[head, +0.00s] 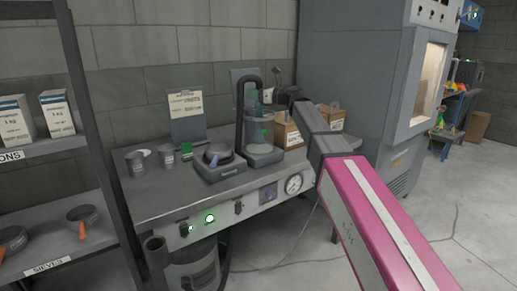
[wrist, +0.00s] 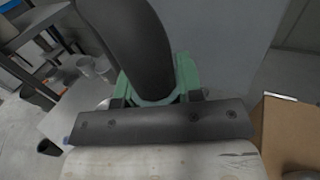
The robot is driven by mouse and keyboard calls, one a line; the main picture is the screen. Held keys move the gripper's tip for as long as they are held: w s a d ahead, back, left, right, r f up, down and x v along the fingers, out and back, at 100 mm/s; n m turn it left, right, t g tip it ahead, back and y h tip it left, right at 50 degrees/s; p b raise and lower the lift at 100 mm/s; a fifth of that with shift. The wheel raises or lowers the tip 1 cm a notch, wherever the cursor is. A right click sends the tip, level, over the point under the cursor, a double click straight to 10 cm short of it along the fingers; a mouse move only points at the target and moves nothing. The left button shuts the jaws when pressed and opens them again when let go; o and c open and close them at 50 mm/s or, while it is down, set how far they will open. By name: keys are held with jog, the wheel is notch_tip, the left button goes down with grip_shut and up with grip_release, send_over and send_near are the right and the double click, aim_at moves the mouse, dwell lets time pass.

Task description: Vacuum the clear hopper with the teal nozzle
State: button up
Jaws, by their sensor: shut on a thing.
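The clear hopper (head: 258,131) stands upright on a dark square base at the back of the grey bench, partly behind the black hose. A teal part, which looks like the teal nozzle (head: 256,109), shows at the hopper's upper part; I cannot tell how deep it reaches. My gripper (head: 273,97) is beside the hopper's top, at the end of my pink and grey arm. In the wrist view its green fingers (wrist: 157,84) are shut around the nozzle's dark hose end (wrist: 135,45). The nozzle's tip is hidden there.
A dark round device (head: 220,162) sits left of the hopper. Metal cups (head: 135,163) and a sign (head: 187,115) are farther left. Cardboard boxes (head: 289,133) stand close to the right, near my arm. A tall grey cabinet (head: 350,60) rises behind. Shelves (head: 55,150) stand left.

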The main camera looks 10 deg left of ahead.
notch_tip(320, 180, up, 18)
jog(key=shift+f, duration=0.15)
dwell(1.8)
jog(key=shift+d, duration=0.1)
dwell(0.4)
